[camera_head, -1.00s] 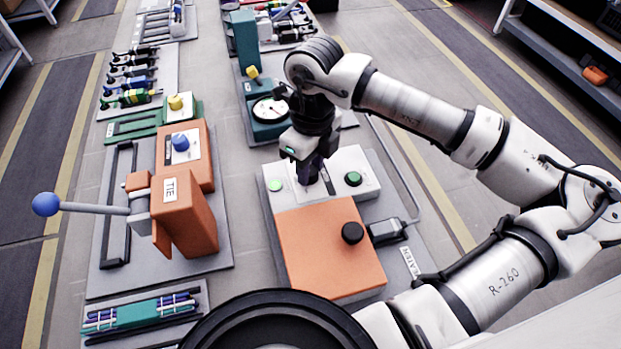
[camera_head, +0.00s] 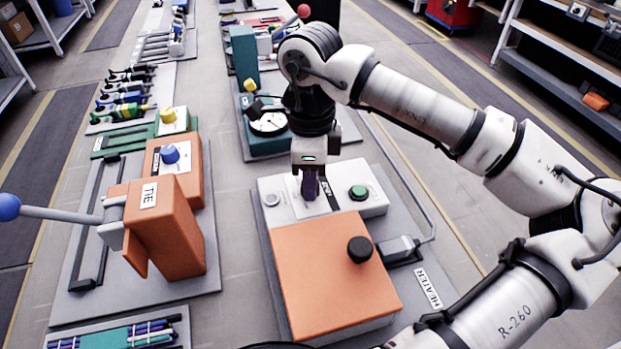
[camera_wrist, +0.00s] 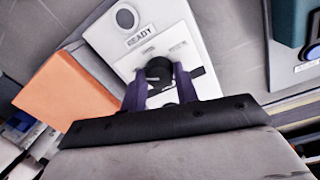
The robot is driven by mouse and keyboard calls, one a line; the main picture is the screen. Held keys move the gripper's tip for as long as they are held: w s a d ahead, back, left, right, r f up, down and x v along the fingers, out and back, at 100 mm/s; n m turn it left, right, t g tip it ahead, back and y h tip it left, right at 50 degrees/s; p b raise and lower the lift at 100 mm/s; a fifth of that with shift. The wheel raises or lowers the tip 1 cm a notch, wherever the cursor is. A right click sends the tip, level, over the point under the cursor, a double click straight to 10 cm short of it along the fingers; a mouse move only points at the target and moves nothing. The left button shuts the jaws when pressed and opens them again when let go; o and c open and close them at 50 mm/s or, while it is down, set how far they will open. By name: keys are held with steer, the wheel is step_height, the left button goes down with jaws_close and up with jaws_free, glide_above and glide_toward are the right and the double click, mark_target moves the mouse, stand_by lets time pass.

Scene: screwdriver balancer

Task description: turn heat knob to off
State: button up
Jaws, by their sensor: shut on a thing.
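The heater has a white panel (camera_head: 375,205) behind an orange cover (camera_head: 330,280). In the wrist view, a round black knob (camera_wrist: 158,70) sits on a white label plate (camera_wrist: 140,57), with print too small to read. My gripper (camera_wrist: 160,77) has its two dark purple fingers on either side of this knob and is shut on it. In the head view my gripper (camera_head: 311,187) points down onto the panel, and its fingers hide the knob. A round grey lamp (camera_head: 271,199) is at the panel's left; in the wrist view the lamp (camera_wrist: 125,18) is beside the word READY.
A green button (camera_head: 358,192) is on the panel's right side. A black knob (camera_head: 360,249) stands on the orange cover. A teal unit with a dial (camera_head: 268,124) is close behind. An orange TIE machine (camera_head: 165,225) with a blue-balled lever stands left, across a clear strip.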

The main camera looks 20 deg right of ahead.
stand_by(0.3)
steer(key=o, duration=1)
steer(key=r, duration=1.4)
steer(key=shift+w, duration=0.3)
steer(key=shift+f, duration=0.15)
